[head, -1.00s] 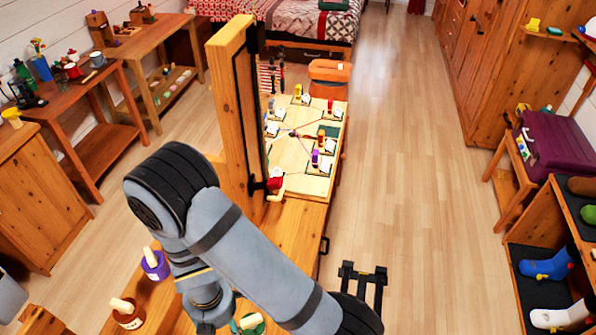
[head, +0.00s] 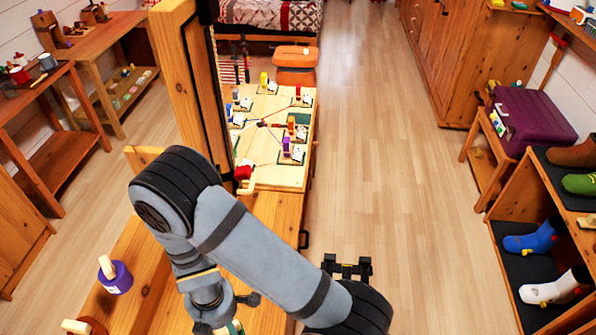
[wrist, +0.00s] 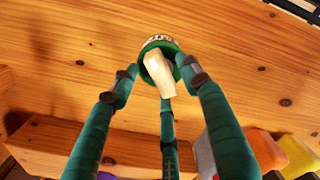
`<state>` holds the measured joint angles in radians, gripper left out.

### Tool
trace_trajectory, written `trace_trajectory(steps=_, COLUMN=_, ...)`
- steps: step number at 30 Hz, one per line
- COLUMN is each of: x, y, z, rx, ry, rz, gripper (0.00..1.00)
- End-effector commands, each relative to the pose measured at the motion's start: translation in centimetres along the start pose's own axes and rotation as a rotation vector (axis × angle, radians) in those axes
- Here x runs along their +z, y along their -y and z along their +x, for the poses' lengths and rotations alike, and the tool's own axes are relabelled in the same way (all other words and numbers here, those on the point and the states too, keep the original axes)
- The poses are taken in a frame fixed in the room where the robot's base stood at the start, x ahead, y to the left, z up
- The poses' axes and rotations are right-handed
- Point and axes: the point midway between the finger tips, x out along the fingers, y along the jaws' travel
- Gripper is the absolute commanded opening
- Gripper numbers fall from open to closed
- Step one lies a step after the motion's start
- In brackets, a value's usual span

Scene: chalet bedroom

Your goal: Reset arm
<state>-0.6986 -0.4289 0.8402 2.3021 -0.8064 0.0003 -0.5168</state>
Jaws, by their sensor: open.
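My gripper (wrist: 158,78) shows in the wrist view with teal fingers spread apart, open. In the head view my arm reaches down to the bench at the bottom, and the fingers are mostly hidden below the wrist; a bit of green shows there.
A purple piece with a wooden handle (head: 116,278) and a brown one (head: 85,326) stand left of my arm. An upright wooden frame (head: 180,80) rises behind it, beside a light board (head: 270,145) with small parts. A boot shelf (head: 520,270) stands right. The floor between is clear.

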Motion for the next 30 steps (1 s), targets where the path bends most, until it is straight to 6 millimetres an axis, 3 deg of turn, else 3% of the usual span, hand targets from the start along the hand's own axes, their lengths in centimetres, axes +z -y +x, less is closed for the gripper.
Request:
trace_trajectory(steps=9, x=0.2, y=-0.2, z=-0.4, rx=0.001, ry=-0.001, rz=0.297, gripper=0.46)
trace_trajectory(steps=23, x=0.2, y=-0.2, z=-0.5, rx=0.001, ry=0.000, rz=0.325, gripper=0.46)
trace_trajectory(steps=30, x=0.5, y=0.4, z=-2.0, rx=-0.002, ry=0.008, rz=0.349, gripper=0.46)
